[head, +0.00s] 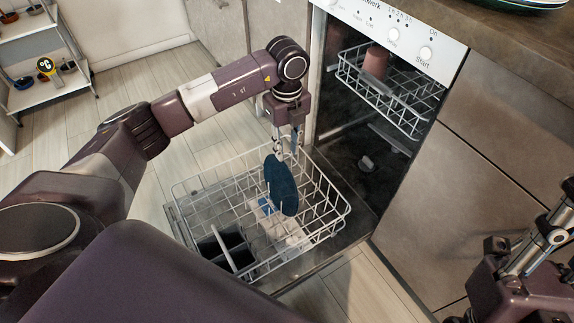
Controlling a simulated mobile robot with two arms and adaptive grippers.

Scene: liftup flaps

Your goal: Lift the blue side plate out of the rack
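The blue side plate (282,187) stands on edge, seen over the lower dishwasher rack (188,219). My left gripper (281,152) is at the plate's top edge, with its fingers on either side of the rim, and appears shut on it. I cannot tell whether the plate's lower edge is clear of the rack's wires. My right gripper (530,270) shows only in part at the right edge, away from the rack; its fingertips are not clear enough to judge.
The dishwasher's upper rack (405,108) holds a reddish cup (376,62). A dark cutlery basket (226,246) sits at the front of the lower rack. The counter (530,40) is at upper right. A shelf unit (40,95) stands at far left, with bare floor between.

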